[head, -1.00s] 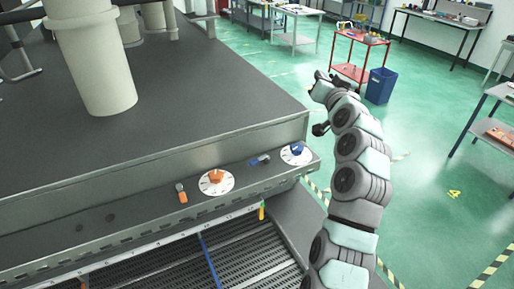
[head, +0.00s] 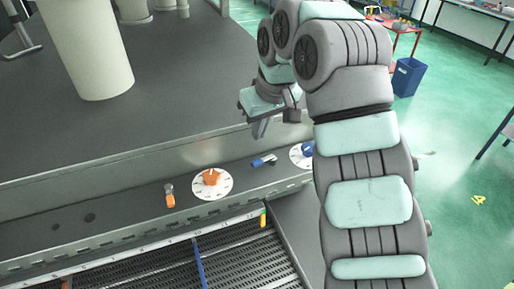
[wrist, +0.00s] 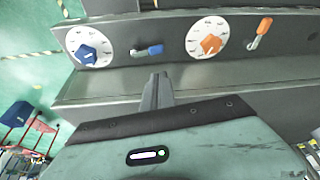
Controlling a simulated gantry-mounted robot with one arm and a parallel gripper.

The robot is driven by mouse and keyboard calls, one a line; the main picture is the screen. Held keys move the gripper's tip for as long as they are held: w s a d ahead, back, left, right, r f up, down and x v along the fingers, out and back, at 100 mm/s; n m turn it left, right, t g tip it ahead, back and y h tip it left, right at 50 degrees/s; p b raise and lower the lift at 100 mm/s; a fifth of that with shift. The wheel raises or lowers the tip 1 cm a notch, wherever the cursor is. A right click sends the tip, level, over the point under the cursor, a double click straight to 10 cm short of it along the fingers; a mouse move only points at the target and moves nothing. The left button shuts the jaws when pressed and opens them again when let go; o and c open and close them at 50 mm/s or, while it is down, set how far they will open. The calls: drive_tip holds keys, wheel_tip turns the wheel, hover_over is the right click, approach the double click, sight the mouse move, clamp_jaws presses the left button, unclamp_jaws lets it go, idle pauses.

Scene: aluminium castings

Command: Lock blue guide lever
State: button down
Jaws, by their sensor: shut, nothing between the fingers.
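The blue guide lever (head: 263,160) sits on the sloped front panel of the machine, between the orange-knob dial and the blue-knob dial. It also shows in the wrist view (wrist: 148,50), where it lies roughly sideways. My gripper (head: 260,130) is above and behind the lever in the head view, apart from it. In the wrist view my gripper (wrist: 160,78) points toward the panel just below the lever, with its fingers together and nothing held. The blue-knob dial (head: 303,154) is partly hidden by my arm in the head view.
An orange-knob dial (head: 211,183) and an orange lever (head: 170,195) sit to the left on the same panel. A slatted bed with a blue strip (head: 198,262) lies below. The dark machine top (head: 170,110) is clear near the panel.

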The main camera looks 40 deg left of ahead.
drive_tip(key=shift+s+f, duration=0.1)
drive_tip(key=b, duration=0.5)
hover_over(256, 162)
wheel_tip(256, 162, down, 5)
drive_tip(key=shift+f, duration=0.1)
drive_tip(key=shift+x, duration=2.3)
drive_tip(key=shift+a+r+p, duration=0.15)
drive_tip(key=shift+r+p, duration=0.1)
drive_tip(key=shift+p, duration=0.2)
